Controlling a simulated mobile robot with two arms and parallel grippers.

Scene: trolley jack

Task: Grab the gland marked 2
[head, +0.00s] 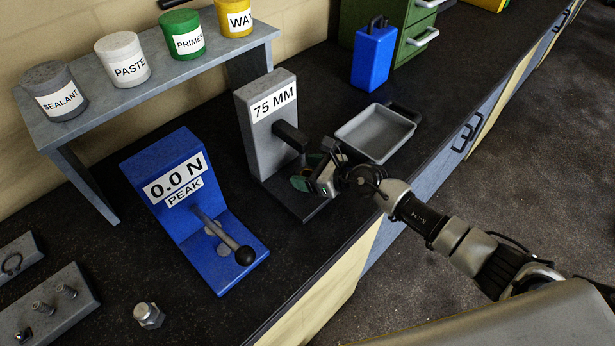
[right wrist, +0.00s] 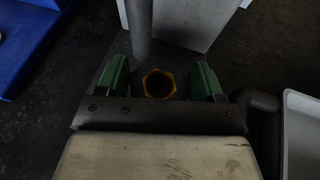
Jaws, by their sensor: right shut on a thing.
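My right gripper (head: 304,180) is at the grey stand labelled 75 MM (head: 263,130), low beside its dark arm. In the right wrist view its green fingers (right wrist: 160,84) stand on either side of a hollow, yellow-rimmed hexagonal piece (right wrist: 147,84), and it is shut on this piece. No number shows on the piece, so I cannot tell if it is the gland marked 2. In the head view the gripper hides it. A metal hexagonal fitting (head: 149,316) stands alone on the bench at the lower left. My left gripper is not in view.
A blue force gauge (head: 165,165) reading 0.0 N stands left of the stand. A grey tray (head: 375,134) lies just right of my gripper. A grey block (head: 40,312) with several fittings is at the lower left. A shelf (head: 100,105) holds labelled pots.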

